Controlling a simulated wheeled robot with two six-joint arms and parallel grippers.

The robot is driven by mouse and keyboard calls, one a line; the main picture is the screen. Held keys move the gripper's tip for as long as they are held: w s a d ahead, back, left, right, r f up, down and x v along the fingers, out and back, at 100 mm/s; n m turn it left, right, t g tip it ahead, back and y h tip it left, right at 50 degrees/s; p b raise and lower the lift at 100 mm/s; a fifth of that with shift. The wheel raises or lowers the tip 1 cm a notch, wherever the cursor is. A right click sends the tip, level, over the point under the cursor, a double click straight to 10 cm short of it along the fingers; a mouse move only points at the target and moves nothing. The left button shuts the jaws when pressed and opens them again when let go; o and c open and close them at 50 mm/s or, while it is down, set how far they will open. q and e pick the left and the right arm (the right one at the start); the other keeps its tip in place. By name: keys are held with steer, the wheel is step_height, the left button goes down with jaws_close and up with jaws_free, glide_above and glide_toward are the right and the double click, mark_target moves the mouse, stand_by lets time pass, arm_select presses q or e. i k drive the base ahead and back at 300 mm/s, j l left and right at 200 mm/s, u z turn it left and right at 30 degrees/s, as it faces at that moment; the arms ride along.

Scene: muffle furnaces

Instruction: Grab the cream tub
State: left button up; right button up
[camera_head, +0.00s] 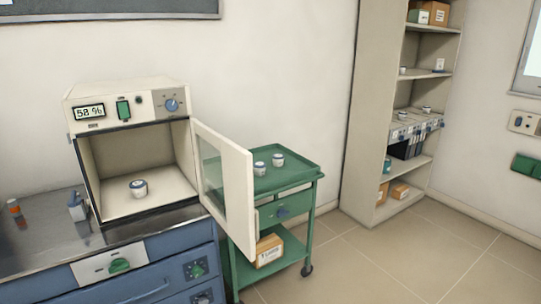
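A small white tub with a blue-grey band (138,188) stands upright inside the open cream-coloured furnace (126,102), near the middle of its floor. Two similar small tubs stand on top of the green cart, one to the left (260,168) and one to the right (278,160). More small pale tubs sit on the tall shelf, one of them on its middle board (403,70). Which of them is the cream tub I cannot tell for sure by colour. Neither of my grippers shows in the head view.
The furnace door (224,179) stands open to the right, in front of part of the green cart (298,176). A bottle (77,206) and an orange-capped item (15,210) stand on the counter left of the furnace. The tall shelf (367,120) is at the right; floor before it is clear.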

mark_target(138, 188)
steer(key=l+u, duration=0.1)
steer(key=u, duration=0.25)
steer(key=i+l+u, duration=0.1)
steer(key=u, duration=0.3)
steer(key=l+u, duration=0.65)
steer(key=l, duration=0.75)
steer(key=l+u, duration=0.3)
steer(key=l, duration=0.75)
steer(key=i+l, duration=0.15)
steer(key=i, duration=0.4)
